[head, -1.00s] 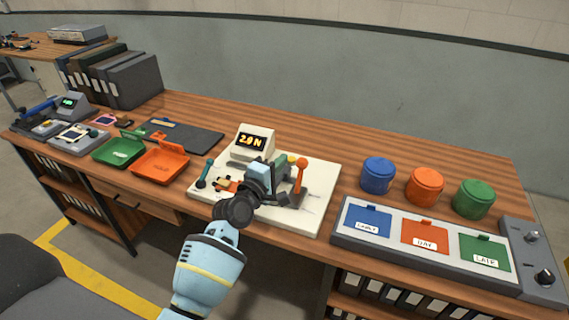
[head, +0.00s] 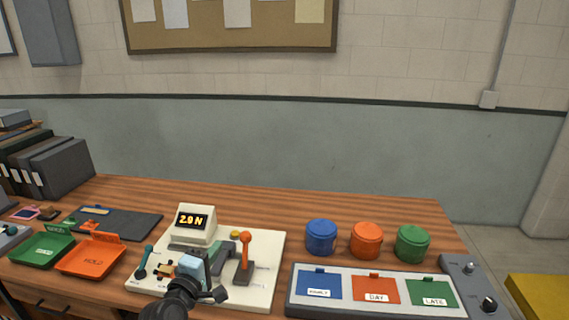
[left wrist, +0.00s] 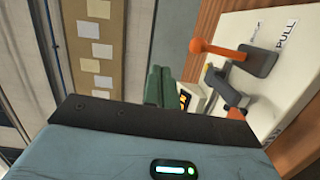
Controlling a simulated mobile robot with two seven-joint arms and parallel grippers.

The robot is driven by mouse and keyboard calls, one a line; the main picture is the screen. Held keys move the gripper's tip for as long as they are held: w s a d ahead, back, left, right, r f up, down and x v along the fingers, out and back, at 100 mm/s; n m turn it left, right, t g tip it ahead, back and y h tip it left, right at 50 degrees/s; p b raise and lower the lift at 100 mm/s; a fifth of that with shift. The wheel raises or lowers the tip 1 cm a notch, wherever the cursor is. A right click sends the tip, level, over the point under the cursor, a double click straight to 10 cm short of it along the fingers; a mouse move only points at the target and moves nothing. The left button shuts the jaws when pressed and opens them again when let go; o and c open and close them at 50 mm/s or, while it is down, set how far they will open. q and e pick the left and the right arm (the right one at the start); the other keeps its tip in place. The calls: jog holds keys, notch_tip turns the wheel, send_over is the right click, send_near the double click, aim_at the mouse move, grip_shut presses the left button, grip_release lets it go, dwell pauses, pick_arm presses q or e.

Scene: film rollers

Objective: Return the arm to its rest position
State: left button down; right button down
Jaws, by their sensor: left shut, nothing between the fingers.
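My left gripper (head: 200,272) shows at the bottom of the head view, in front of the white test board. It is shut and empty. In the left wrist view its green-grey fingers (left wrist: 158,86) lie together beyond the dark edge of the wrist. The white test board (head: 262,292) carries a display reading 2.9 N (head: 193,221), an orange-knobbed lever (head: 244,256) and a teal-knobbed lever (head: 143,265). The orange lever also shows in the left wrist view (left wrist: 205,47), beside the word PULL. My right gripper is in neither view.
To the right stand the blue (head: 321,237), orange (head: 366,240) and green (head: 412,244) canisters, behind a grey panel (head: 390,308) of labelled flaps. Green (head: 42,250) and orange (head: 90,257) trays lie left. Black binders (head: 58,168) stand at the far left. Bare wood lies behind the board.

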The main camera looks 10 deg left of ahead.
pick_arm(q)
jog(key=s+f+m+g, duration=0.3)
jog(key=s+f+m, duration=0.2)
jog(key=s+f, duration=0.65)
jog(key=s+f+m+g, duration=0.1)
jog(key=s+f+m, duration=0.3)
jog(key=s, duration=0.5)
jog(key=s+d+f+m+g+y, duration=0.1)
jog(key=s+f+m+g, duration=0.1)
jog(key=s+f+m, duration=0.2)
jog(key=s+d+f+m+g, duration=0.1)
jog(key=s+f+m, duration=0.3)
jog(key=s+f, duration=0.4)
jog(key=s+g, duration=0.1)
jog(key=s, duration=0.5)
jog(key=shift+s+d+f, duration=0.2)
jog(key=shift+s+d, duration=0.05)
jog(key=shift+s, duration=0.15)
